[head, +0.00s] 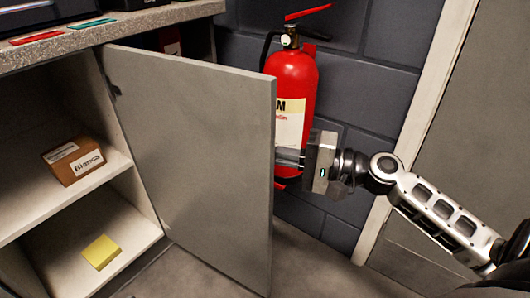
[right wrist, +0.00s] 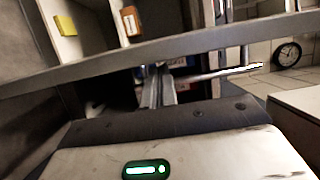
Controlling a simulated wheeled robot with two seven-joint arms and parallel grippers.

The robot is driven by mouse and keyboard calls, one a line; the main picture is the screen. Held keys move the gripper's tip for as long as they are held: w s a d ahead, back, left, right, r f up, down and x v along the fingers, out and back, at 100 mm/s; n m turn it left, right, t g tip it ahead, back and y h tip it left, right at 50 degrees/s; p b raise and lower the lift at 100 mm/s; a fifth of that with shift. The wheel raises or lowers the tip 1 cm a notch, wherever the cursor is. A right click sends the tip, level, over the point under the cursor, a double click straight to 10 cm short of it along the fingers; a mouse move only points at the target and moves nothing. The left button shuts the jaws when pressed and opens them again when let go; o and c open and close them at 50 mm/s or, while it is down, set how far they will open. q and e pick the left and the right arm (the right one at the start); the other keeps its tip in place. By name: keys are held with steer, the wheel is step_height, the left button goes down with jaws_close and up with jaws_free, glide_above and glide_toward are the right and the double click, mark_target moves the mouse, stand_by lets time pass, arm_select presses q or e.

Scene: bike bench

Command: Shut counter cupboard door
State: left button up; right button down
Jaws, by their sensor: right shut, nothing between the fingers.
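The grey cupboard door (head: 195,150) stands wide open in the head view, hinged on the cupboard's right side and swung out toward me. My right gripper (head: 288,157) is at the door's free edge, on its outer side. Its fingers are shut with nothing between them, and their tips are hidden behind the door. I cannot tell whether they touch it. In the right wrist view the fingers (right wrist: 157,88) point toward a long grey band that looks like the door (right wrist: 215,44). My left gripper is not in view.
A red fire extinguisher (head: 292,90) hangs on the dark block wall just behind my right gripper. Inside the cupboard, a small cardboard box (head: 73,162) sits on the upper shelf and a yellow block (head: 101,252) below. The stone counter (head: 130,28) is above.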

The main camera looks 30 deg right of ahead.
steer(key=shift+x, duration=1.05)
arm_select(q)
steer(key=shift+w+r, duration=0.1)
